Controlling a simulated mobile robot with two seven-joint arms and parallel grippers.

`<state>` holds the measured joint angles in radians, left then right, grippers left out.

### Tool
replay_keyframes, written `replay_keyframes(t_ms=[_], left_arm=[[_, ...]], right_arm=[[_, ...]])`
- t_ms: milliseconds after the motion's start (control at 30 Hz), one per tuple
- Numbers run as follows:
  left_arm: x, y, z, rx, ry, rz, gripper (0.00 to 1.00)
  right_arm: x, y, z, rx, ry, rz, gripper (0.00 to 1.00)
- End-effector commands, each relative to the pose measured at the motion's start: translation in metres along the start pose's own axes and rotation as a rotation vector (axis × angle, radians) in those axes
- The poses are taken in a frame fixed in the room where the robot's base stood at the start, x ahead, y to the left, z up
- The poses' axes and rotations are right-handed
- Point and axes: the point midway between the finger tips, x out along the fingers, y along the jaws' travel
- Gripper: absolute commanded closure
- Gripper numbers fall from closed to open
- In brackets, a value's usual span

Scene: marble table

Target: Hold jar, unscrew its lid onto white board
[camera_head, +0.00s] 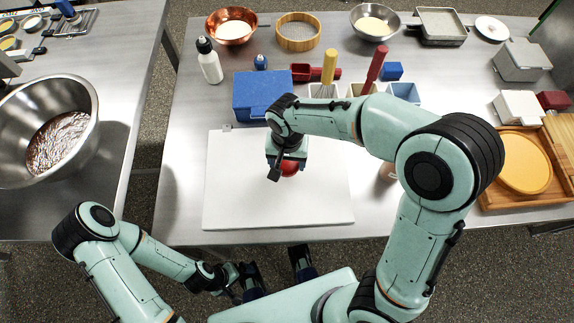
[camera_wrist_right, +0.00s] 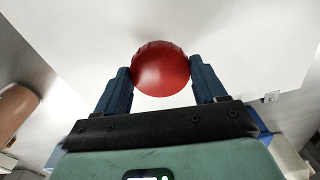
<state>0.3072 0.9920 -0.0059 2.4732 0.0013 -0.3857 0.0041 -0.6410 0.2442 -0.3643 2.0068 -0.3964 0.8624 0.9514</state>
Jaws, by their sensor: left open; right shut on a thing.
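The red lid (camera_head: 289,169) is over the white board (camera_head: 240,195). My right gripper (camera_head: 287,165) is shut on it from above and hides most of it. In the right wrist view, the round red lid (camera_wrist_right: 161,70) sits between both fingers, with the pale board behind it. I cannot tell whether it touches the board. A brownish, rounded thing (camera_head: 388,172), perhaps the jar, stands right of the board, mostly hidden by my right arm. A similar brownish thing (camera_wrist_right: 14,108) shows at the left of the right wrist view. My left gripper (camera_head: 277,272) is open and empty before the table's front edge.
A blue box (camera_head: 255,93) stands just behind the board. A wooden tray (camera_head: 500,203) lies at the right. The board's left and front are clear.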

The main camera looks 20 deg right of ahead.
Motion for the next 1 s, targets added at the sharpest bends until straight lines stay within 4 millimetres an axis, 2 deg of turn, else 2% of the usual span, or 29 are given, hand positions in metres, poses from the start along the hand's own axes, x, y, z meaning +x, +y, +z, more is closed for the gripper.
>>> replay_keyframes(t_ms=[100, 200, 633, 667, 700, 733, 1000], left_arm=[[0.004, -0.001, -0.001, 0.0, 0.001, 0.0, 0.0], [0.005, -0.002, -0.001, 0.0, 0.003, 0.001, 0.0], [0.007, -0.002, -0.002, 0.0, 0.006, 0.001, 0.0], [0.007, -0.002, -0.003, 0.001, 0.007, 0.002, 0.0], [0.006, -0.002, -0.002, 0.001, 0.006, 0.001, 0.0], [0.006, -0.001, -0.002, 0.001, 0.006, 0.002, 0.0], [0.006, -0.001, -0.002, 0.001, 0.006, 0.001, 0.0]], right_arm=[[0.022, 0.001, 0.001, 0.0, -0.004, 0.005, 0.66], [0.033, 0.001, 0.001, 0.0, -0.003, 0.003, 0.66], [0.039, 0.001, 0.0, 0.0, -0.002, 0.002, 0.66], [0.038, 0.001, 0.0, 0.0, -0.002, 0.002, 0.23], [0.038, 0.0, 0.0, 0.0, -0.001, 0.002, 0.1], [0.038, 0.0, 0.0, 0.0, -0.001, 0.002, 0.04], [0.037, 0.0, 0.0, 0.0, -0.001, 0.002, 0.04]])
